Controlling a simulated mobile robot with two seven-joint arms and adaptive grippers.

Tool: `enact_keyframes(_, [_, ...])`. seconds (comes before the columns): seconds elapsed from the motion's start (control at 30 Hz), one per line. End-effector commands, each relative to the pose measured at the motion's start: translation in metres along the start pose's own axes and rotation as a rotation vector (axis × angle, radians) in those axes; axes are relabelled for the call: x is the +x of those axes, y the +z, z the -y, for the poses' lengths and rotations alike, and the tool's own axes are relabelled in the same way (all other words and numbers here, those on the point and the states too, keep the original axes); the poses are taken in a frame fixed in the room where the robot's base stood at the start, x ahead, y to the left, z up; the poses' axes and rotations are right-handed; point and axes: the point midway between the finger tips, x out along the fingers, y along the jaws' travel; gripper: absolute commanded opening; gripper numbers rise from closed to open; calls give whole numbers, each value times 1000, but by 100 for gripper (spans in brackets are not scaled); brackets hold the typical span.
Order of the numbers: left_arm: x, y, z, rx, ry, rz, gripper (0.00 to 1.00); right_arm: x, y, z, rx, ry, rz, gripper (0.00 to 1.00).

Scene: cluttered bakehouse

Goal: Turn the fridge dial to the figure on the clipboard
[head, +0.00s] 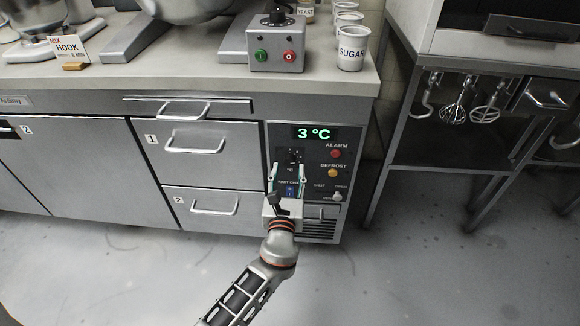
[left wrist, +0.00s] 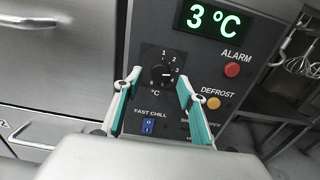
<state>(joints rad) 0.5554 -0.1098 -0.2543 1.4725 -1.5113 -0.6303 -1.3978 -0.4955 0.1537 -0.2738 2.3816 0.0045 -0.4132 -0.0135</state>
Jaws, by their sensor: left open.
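The fridge dial (left wrist: 161,74) is a black knob on a dark scale marked in °C, on the fridge's control panel. It also shows small in the head view (head: 291,158). The green display (head: 315,133) above it reads 3 °C. My left gripper (head: 287,170) is open in front of the panel. In the left wrist view its teal-padded fingers (left wrist: 159,84) stand on either side of the dial, with a gap on both sides. I cannot tell how far the tips are from the panel. No clipboard shows in either view. My right gripper is out of view.
Near the dial are the red alarm button (left wrist: 232,69), the yellow defrost button (left wrist: 213,103) and the blue fast chill switch (left wrist: 148,125). Steel drawers (head: 200,146) lie left. A control box (head: 277,45) and sugar cup (head: 351,48) stand on the counter above.

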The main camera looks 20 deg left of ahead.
Motion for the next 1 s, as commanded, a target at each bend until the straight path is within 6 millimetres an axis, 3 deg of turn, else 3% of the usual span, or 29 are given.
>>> enact_keyframes(0.2, [23, -3, 0, -1, -1, -3, 41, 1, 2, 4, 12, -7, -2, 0])
enact_keyframes(0.57, [28, -1, 0, -2, -1, -2, 41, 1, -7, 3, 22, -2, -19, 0])
enact_keyframes(0.7, [28, -1, 0, -3, -1, -2, 4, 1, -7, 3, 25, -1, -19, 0])
enact_keyframes(1.0, [27, -2, 0, -18, -1, -3, 3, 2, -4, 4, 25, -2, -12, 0])
